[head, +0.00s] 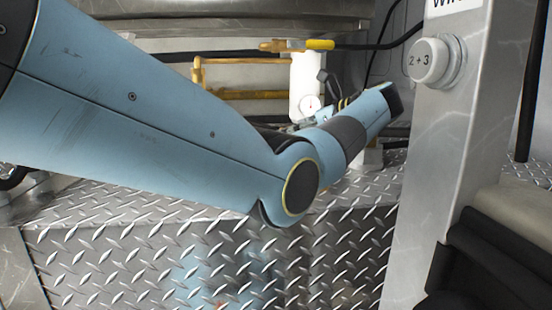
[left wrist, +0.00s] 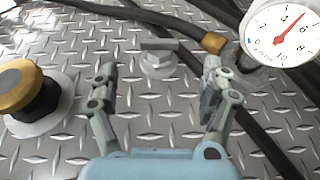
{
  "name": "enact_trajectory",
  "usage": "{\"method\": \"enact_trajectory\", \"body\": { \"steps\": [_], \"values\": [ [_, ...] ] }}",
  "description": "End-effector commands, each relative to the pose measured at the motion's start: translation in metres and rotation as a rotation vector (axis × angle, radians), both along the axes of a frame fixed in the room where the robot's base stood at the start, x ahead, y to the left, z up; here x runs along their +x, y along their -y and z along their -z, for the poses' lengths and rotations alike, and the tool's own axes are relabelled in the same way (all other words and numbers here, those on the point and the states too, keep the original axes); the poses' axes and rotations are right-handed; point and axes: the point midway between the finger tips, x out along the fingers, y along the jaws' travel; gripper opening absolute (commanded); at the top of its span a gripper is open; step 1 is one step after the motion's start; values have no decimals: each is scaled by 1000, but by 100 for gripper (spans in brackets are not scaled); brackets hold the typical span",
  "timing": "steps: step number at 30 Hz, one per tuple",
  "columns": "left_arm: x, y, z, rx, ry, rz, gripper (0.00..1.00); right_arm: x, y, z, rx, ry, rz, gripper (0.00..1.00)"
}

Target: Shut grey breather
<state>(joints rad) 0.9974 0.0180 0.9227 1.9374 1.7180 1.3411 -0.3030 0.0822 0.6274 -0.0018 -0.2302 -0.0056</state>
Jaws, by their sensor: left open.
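A small grey fitting with a flat crossbar on a round base, which looks like the grey breather (left wrist: 158,60), stands on the diamond plate in the left wrist view. Its bar lies crosswise in the picture. My left gripper (left wrist: 158,74) is open, with one finger on each side of the fitting and clear space between. The fingers do not appear to touch it. In the head view I cannot make out the breather; my left arm crosses the middle there. My right gripper is not in view.
A black knob with a yellow top (left wrist: 22,85) stands left of the gripper. A pressure gauge (left wrist: 285,32) and dark hoses with a brass fitting (left wrist: 214,43) lie to the right. In the head view, a white cylinder (head: 305,80) with a yellow lever (head: 320,44) and a grey post (head: 440,150) stand nearby.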

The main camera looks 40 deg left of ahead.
Motion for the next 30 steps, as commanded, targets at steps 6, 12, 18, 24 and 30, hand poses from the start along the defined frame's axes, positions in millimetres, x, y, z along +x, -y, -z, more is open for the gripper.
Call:
{"method": "enact_trajectory", "body": {
  "steps": [6,12,18,24,30],
  "values": [
    [-1,-19,5,-15,5,-17,81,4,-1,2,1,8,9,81],
    [-4,-50,18,-13,4,-15,81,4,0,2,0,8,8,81],
    [-5,-67,25,-13,6,-13,81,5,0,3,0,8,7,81],
    [-5,-69,26,-14,6,-12,81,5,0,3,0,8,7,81],
    [-5,-69,26,-14,6,-12,65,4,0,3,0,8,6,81]
  ]
}}
